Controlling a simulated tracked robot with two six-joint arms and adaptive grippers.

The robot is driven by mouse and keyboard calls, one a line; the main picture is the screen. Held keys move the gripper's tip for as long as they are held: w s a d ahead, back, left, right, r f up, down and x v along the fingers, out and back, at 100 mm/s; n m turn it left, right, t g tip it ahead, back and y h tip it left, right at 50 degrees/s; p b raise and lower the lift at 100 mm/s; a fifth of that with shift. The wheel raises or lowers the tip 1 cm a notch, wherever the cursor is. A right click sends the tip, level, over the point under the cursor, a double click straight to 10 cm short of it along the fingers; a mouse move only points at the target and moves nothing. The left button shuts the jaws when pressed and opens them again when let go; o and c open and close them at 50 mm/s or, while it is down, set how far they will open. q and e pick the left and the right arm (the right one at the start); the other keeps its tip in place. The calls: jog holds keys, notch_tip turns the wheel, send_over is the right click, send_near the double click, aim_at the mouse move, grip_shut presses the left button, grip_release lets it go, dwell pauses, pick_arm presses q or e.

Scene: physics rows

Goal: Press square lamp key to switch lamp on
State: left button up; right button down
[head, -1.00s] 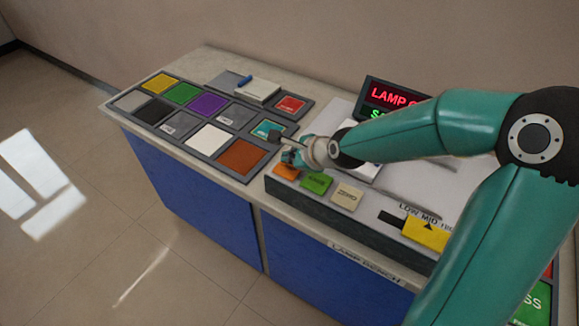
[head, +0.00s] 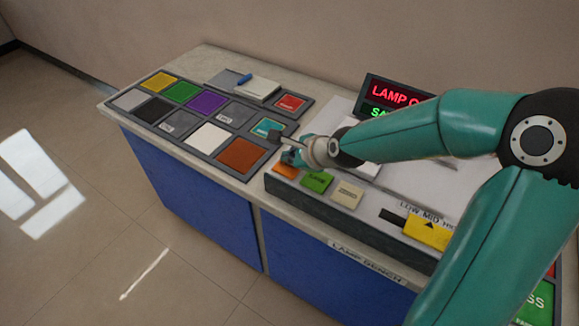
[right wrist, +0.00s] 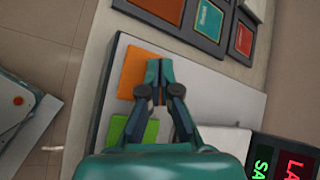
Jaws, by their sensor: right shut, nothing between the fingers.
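The lamp console (head: 295,193) on the bench carries an orange key (head: 285,170), a green key (head: 317,181) and a beige key (head: 347,194) in a row. They look square; their labels are too small to read surely. My right gripper (head: 288,157) is shut and empty, close by the orange key at the row's left end. In the right wrist view the gripper (right wrist: 158,76) is over the right edge of the orange key (right wrist: 136,70), partly covering it; contact cannot be told. The green key (right wrist: 132,129) is partly hidden there. My left gripper is out of view.
A display (head: 393,93) shows red "LAMP O…", the rest hidden by my arm, and a green line below. A panel of coloured tiles (head: 208,138) lies left of the console. A yellow slider (head: 427,232) marked LOW MID sits on the console's right part.

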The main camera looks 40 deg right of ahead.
jog(key=shift+f+b, duration=0.6)
dwell(0.8)
jog(key=shift+r, duration=0.15)
jog(key=shift+r+p, duration=0.8)
notch_tip(320, 180, up, 6)
jog(key=p, duration=0.6)
dwell(0.4)
